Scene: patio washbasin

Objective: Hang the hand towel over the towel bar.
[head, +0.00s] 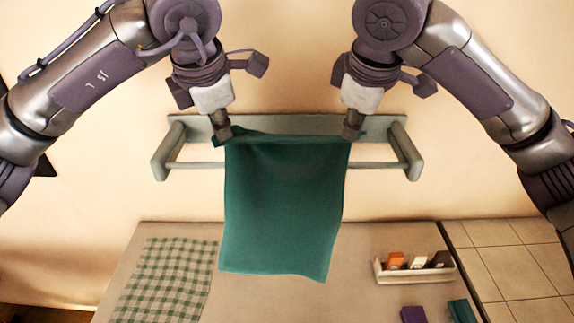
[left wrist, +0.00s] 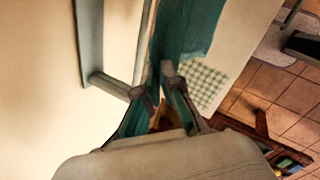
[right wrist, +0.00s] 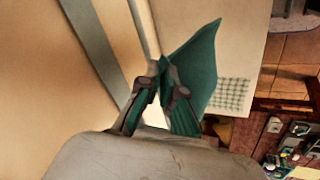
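The green hand towel (head: 282,205) hangs spread out in front of the grey towel bar (head: 388,165), which is fixed to the wall. My left gripper (head: 224,133) is shut on the towel's upper left corner, and my right gripper (head: 350,133) is shut on its upper right corner. The towel's top edge is level with the wall plate, a little above the bar in the head view. The towel hides the bar's middle. In the left wrist view the towel (left wrist: 190,30) hangs from the fingertips beside the bar; the towel (right wrist: 195,75) also shows in the right wrist view.
Below is a counter (head: 250,300) with a green checked cloth (head: 165,280) at left. A white tray (head: 415,275) with small boxes stands at right. A purple block (head: 413,314) and a green block (head: 461,311) lie in front of it.

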